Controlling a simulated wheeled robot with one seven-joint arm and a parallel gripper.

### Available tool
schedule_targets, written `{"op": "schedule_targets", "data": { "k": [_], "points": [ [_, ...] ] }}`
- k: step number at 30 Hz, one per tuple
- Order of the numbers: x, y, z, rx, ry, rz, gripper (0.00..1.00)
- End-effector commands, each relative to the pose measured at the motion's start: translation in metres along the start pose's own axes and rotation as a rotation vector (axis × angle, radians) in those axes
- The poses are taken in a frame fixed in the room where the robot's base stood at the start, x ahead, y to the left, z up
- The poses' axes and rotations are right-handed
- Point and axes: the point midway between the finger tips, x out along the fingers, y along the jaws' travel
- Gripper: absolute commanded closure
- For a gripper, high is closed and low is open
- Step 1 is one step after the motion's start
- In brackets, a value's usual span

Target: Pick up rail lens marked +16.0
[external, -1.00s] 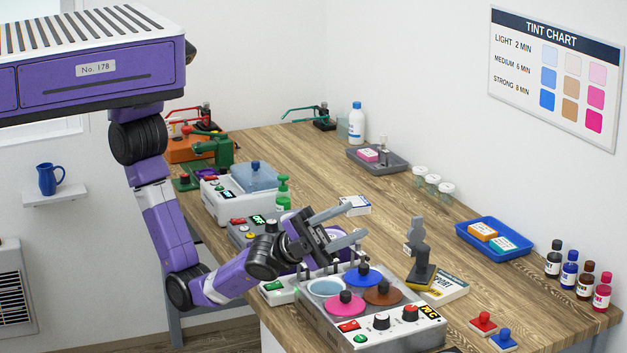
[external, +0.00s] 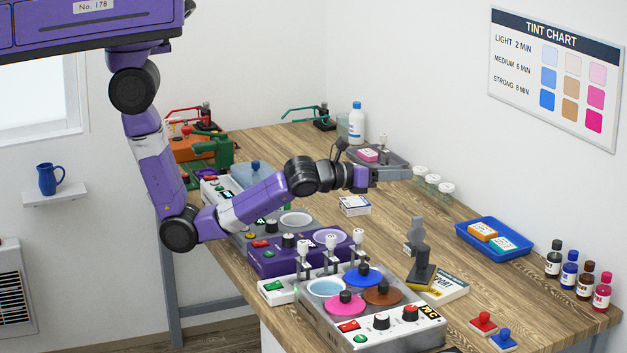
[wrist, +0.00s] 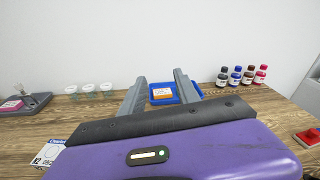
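No +16.0 mark can be read in any view. Several upright dark posts with white tops stand on a white rail unit (external: 270,290) in the external view; one white-topped post (external: 331,243) is near its middle. Any marks on the tops are too small to read, and I cannot tell whether they are lenses. My gripper (external: 405,174) is in the air above the table, beyond and right of these posts, pointing right. In the wrist view my gripper (wrist: 161,84) has its two grey fingers wide apart with nothing between them.
A tinting bath with coloured lids (external: 362,274) stands in front of the posts, and a purple unit (external: 264,262) behind. A blue tray (external: 466,241) holds orange and teal packets. Bottles (external: 570,268), jars (external: 432,181) and a grey tray (external: 397,155) line the wall side.

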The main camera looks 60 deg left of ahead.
Motion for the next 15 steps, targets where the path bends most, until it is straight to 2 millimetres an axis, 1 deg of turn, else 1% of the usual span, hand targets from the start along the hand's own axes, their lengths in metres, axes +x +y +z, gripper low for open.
{"op": "schedule_targets", "data": {
  "k": [1, 2, 3, 5, 7, 9, 12, 15],
  "points": [
    [0.013, 0.010, 0.007, 0.078, -0.007, 0.027, 0.62],
    [0.019, 0.013, 0.004, 0.122, 0.001, 0.036, 0.62],
    [0.025, 0.013, -0.006, 0.155, 0.022, 0.044, 0.62],
    [0.030, 0.012, -0.025, 0.178, 0.063, 0.050, 0.62],
    [0.032, 0.010, -0.050, 0.183, 0.114, 0.057, 0.62],
    [0.032, 0.008, -0.075, 0.182, 0.163, 0.064, 0.62],
    [0.030, 0.006, -0.105, 0.180, 0.221, 0.074, 0.62],
    [0.028, 0.007, -0.129, 0.179, 0.265, 0.085, 0.62]
  ]
}}
